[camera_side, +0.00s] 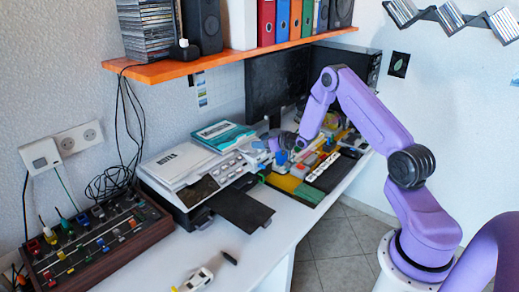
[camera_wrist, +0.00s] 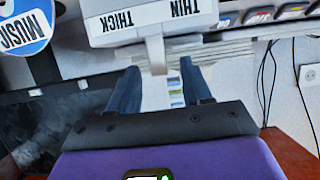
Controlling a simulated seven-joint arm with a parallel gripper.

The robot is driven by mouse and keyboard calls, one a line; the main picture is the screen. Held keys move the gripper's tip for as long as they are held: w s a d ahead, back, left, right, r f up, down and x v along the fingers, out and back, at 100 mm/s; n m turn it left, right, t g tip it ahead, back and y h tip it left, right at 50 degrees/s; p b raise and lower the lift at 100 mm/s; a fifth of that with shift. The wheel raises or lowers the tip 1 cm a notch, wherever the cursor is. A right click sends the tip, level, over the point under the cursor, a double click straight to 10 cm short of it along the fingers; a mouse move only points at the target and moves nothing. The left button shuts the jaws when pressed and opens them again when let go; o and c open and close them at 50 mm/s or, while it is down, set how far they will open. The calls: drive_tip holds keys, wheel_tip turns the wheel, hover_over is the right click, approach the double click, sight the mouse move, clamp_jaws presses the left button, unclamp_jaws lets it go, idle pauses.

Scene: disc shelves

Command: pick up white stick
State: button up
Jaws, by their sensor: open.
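My gripper (camera_side: 287,148) is at the back of the white desk, beside the printer; its fingertips are small and hard to make out there. In the wrist view, its two dark blue fingers (camera_wrist: 160,82) stand apart. A pale upright bar (camera_wrist: 156,52) shows beyond and between them, below a light grey block marked THIN and THICK; I cannot tell whether it touches a finger. A small white elongated object (camera_side: 195,280) lies on the desk near the bottom edge of the side view, well away from my gripper. I cannot tell for sure which is the white stick.
The printer (camera_side: 196,170) with its black tray stands mid-desk. A control panel with knobs (camera_side: 95,240) is at left. A small dark object (camera_side: 230,258) lies near the front edge. An orange shelf (camera_side: 215,60) hangs above. A MUSIC disc (camera_wrist: 25,28) shows at upper left.

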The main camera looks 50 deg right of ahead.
clamp_jaws()
